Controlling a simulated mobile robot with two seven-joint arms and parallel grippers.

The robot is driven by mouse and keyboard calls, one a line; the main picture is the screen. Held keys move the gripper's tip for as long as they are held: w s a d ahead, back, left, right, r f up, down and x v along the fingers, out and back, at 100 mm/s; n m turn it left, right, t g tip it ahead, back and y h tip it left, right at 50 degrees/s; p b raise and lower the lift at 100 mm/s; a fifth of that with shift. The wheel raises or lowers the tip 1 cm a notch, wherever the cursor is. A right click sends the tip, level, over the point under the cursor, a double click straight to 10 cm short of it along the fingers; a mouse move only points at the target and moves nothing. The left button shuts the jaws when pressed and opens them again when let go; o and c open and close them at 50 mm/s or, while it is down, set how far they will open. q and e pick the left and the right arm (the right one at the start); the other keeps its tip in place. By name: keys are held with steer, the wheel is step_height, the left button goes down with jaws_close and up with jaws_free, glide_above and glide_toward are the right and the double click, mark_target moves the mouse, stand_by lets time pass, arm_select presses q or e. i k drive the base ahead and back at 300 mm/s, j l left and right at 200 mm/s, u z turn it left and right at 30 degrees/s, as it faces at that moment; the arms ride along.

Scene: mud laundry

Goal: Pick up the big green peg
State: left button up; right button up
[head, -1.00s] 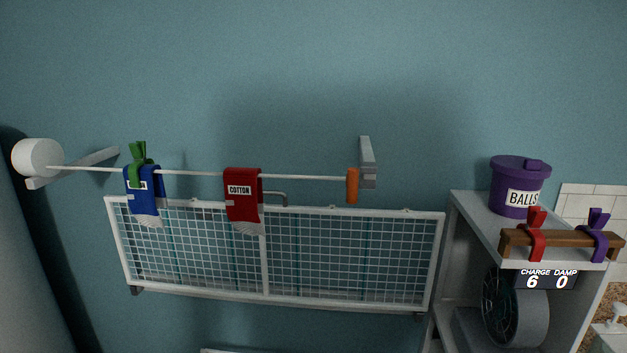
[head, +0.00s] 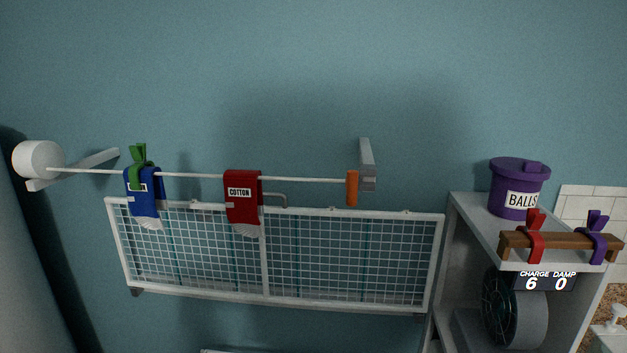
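The big green peg (head: 138,168) is clipped over the thin white rail (head: 205,175) at the left, on top of a blue sock (head: 147,203) that hangs there. Its two prongs stick up above the rail and its lower part overlaps the sock. Neither of my grippers shows in the head view.
A red sock labelled COTTON (head: 243,198) hangs mid-rail. An orange piece (head: 352,188) sits at the rail's right end. A wire mesh rack (head: 330,260) is below. Right, a shelf holds a purple BALLS tub (head: 519,187) and a wooden bar (head: 565,241) with red and purple pegs.

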mark_target(138, 152)
steer(key=j+z, duration=0.15)
steer(key=z, duration=0.25)
steer(key=k+j+z, duration=0.1)
steer(key=z, duration=0.3)
steer(key=k+j+z, duration=0.1)
steer(key=z, duration=0.3)
steer(key=j+u, duration=0.1)
steer(key=u, duration=1.7)
